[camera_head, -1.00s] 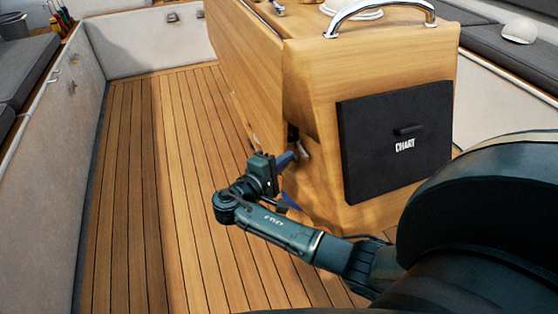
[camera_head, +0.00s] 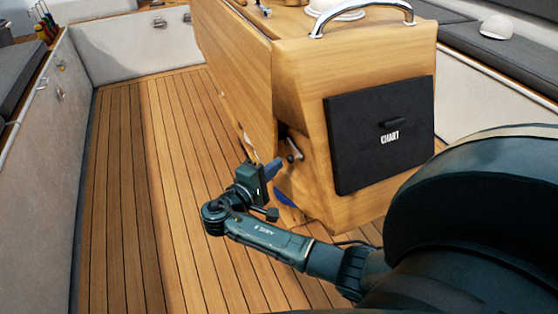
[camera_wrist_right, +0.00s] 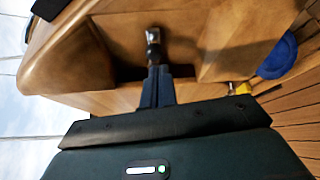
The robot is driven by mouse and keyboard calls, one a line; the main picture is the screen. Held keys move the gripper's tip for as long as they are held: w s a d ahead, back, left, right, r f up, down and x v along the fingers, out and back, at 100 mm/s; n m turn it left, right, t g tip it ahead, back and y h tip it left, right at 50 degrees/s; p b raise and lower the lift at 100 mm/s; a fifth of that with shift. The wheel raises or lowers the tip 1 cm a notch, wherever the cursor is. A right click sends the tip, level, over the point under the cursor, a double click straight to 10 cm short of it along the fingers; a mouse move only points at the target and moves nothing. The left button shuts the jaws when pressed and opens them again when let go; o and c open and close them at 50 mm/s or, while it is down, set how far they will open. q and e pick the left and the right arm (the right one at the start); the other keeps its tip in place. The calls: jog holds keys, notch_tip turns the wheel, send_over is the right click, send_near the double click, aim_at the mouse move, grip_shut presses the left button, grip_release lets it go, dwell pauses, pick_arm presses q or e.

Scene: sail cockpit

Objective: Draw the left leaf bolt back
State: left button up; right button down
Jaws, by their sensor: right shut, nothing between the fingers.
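The left leaf bolt (camera_head: 294,150) is a small metal handle with a dark knob, in the recess at the table's end beside the hanging left leaf (camera_head: 235,75). In the right wrist view the bolt (camera_wrist_right: 153,37) sits straight beyond the fingertips, its dark knob towards them. My right gripper (camera_head: 278,165) is shut and empty, its blue-grey fingers pointing at the knob from just left of and below it. The fingers (camera_wrist_right: 158,72) overlap the knob's lower end in the wrist view; I cannot tell whether they touch. My left gripper is not in view.
The wooden table's end (camera_head: 300,95) carries a black CHART panel (camera_head: 380,135) and a chrome rail (camera_head: 360,8). A blue item (camera_head: 284,198) is low by the table's base. Cushioned benches line both sides. The plank floor (camera_head: 150,200) at left is clear.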

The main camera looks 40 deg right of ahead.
jog(key=v, duration=1)
jog(key=shift+a+p, duration=0.3)
